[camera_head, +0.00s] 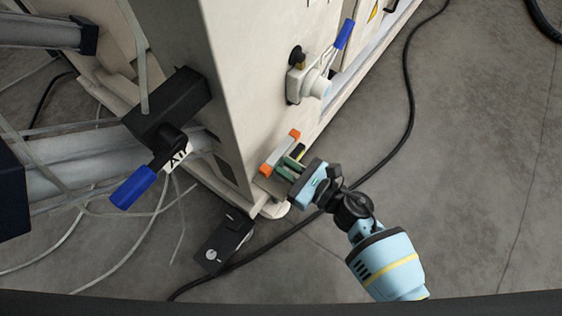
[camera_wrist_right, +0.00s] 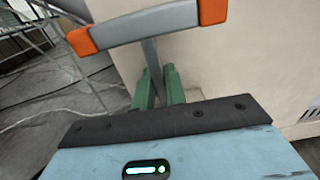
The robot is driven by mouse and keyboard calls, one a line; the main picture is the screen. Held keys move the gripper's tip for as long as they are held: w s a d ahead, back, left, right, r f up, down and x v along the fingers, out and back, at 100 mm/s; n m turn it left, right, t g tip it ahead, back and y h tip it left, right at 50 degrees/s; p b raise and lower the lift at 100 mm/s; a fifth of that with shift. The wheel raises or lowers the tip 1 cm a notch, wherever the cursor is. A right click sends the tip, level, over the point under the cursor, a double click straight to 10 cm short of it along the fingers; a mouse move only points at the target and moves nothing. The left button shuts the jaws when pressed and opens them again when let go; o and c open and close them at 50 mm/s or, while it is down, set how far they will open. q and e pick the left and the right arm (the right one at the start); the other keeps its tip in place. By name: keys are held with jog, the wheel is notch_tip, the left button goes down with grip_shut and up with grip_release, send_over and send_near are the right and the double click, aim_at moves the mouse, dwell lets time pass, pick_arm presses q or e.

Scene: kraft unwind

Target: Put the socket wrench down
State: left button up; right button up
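The socket wrench (camera_head: 280,152) has a grey crossbar handle with orange ends. It is beside the lower corner of the cream machine. My right gripper (camera_head: 292,168), on a light-blue arm, reaches it from the lower right. In the right wrist view the wrench's handle (camera_wrist_right: 150,24) spans the top, and its thin shaft runs down between the green fingers (camera_wrist_right: 159,88). The fingers are close together around the shaft. The wrench's lower end is hidden, and I cannot tell whether it touches anything. My left gripper is not in view.
The cream machine (camera_head: 235,90) stands left of my right arm. Blue-handled levers stick out from it, one at the upper right (camera_head: 344,34) and one at the left (camera_head: 133,188). A black cable (camera_head: 409,100) crosses the floor. The grey floor (camera_head: 480,170) at right is mostly clear.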

jog(key=o, duration=0.3)
jog(key=shift+o, duration=0.2)
jog(key=shift+r, duration=0.2)
jog(key=shift+s+d+p, duration=0.15)
jog(key=shift+d+p, duration=0.05)
jog(key=shift+p, duration=0.15)
jog(key=p+v, duration=0.1)
jog(key=v, duration=1)
jog(key=shift+s+d+p, duration=0.15)
jog(key=shift+d+p, duration=0.05)
jog(key=shift+p, duration=0.2)
